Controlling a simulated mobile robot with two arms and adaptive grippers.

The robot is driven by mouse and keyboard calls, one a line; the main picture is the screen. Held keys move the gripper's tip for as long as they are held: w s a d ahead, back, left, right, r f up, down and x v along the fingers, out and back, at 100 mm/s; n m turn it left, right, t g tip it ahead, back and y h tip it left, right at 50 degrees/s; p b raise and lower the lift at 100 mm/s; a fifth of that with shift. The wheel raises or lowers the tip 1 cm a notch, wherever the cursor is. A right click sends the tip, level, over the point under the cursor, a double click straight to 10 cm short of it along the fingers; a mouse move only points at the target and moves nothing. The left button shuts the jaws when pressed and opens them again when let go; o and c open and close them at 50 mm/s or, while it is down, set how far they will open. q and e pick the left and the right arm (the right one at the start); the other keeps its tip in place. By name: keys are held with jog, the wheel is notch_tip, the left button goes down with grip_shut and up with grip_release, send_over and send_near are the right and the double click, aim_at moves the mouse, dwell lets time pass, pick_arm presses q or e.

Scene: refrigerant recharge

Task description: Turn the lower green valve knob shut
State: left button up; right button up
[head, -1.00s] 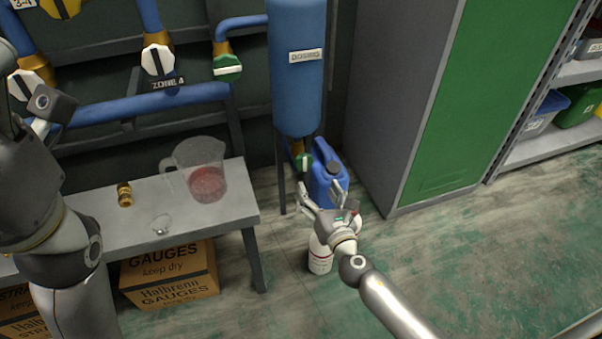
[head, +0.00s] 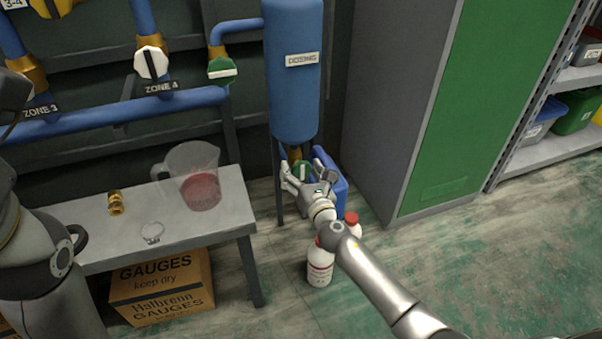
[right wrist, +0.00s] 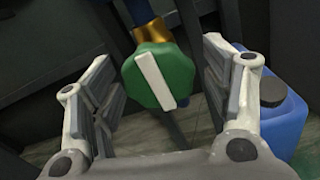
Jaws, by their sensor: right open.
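The lower green valve knob (head: 302,169) sits under the blue dosing tank (head: 293,85). In the right wrist view the green knob (right wrist: 157,78) is octagonal with a white bar tilted slightly off vertical. My right gripper (head: 302,164) is open, its fingers on either side of the knob in the head view. In the right wrist view the right gripper (right wrist: 150,95) shows gaps between both fingers and the knob. An upper green knob (head: 222,70) with a white bar is on the pipe left of the tank. My left arm is at the left edge; its gripper is not visible.
A blue jerrycan (head: 335,192) stands just right of the knob, close to my right gripper. A white bottle (head: 320,266) with a red cap stands below my right forearm. A bench (head: 185,228) holds a jug (head: 196,178) and brass fitting (head: 116,203).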

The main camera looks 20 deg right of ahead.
jog(key=c, duration=1)
jog(key=shift+c, duration=0.2)
